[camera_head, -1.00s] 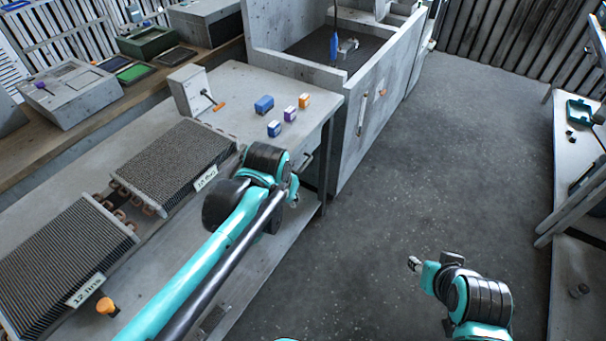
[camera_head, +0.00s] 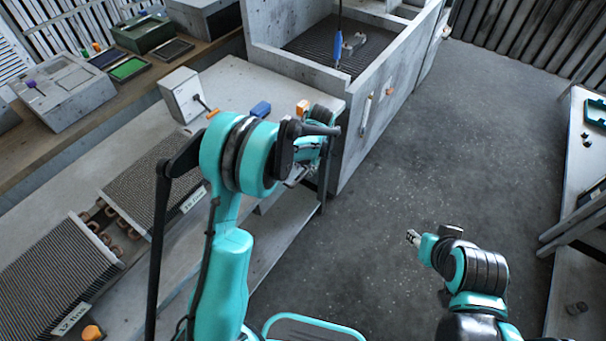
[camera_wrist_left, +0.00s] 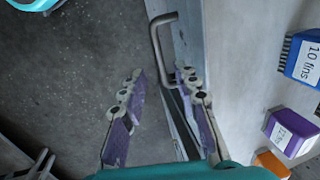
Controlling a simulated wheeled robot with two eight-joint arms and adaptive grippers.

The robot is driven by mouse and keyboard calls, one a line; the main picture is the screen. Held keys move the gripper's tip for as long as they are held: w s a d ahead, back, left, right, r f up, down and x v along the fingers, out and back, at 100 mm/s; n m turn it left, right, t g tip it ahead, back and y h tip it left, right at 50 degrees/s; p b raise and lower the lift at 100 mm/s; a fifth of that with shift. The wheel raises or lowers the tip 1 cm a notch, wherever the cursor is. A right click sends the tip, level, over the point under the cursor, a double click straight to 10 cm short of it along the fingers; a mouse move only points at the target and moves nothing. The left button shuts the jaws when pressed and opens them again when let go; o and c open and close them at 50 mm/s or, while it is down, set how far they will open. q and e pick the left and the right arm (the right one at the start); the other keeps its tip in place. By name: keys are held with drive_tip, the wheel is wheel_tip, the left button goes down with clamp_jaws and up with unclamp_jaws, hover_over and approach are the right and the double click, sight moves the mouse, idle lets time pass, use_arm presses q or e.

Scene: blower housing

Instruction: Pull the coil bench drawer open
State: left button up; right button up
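The coil bench (camera_head: 232,82) runs along the left with two finned coils on top. In the left wrist view a grey bar handle (camera_wrist_left: 157,42) stands out from the bench's front face (camera_wrist_left: 190,25). My left gripper (camera_wrist_left: 160,100) is open, with purple-padded fingers apart. The handle lies just beyond its fingertips, nearer the right finger, and nothing is held. In the head view my left gripper (camera_head: 300,172) is at the bench's front edge, partly hidden by my arm, which also covers the handle. My right gripper (camera_head: 413,238) hangs over the floor, too small to read.
A blue block (camera_head: 261,109) and an orange block (camera_head: 302,107) stand on the bench top near the gripper. A grey switch box (camera_head: 183,95) stands behind. A concrete basin (camera_head: 350,120) adjoins the bench's far end. The floor (camera_head: 430,150) in front is clear.

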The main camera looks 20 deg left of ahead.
sight(302, 177)
use_arm(q)
drive_tip(key=f, duration=0.2)
drive_tip(key=f+b, duration=0.1)
drive_tip(key=f, duration=0.1)
drive_tip(key=shift+w+a, duration=0.1)
drive_tip(key=shift+a, duration=0.3)
clamp_jaws()
drive_tip(key=shift+d, duration=0.1)
drive_tip(key=s+d, duration=0.4)
drive_tip(key=d, duration=0.7)
drive_tip(key=s+d+b, duration=0.1)
drive_tip(key=s+d, duration=0.3)
drive_tip(key=d, duration=0.8)
drive_tip(key=shift+s, duration=0.2)
unclamp_jaws()
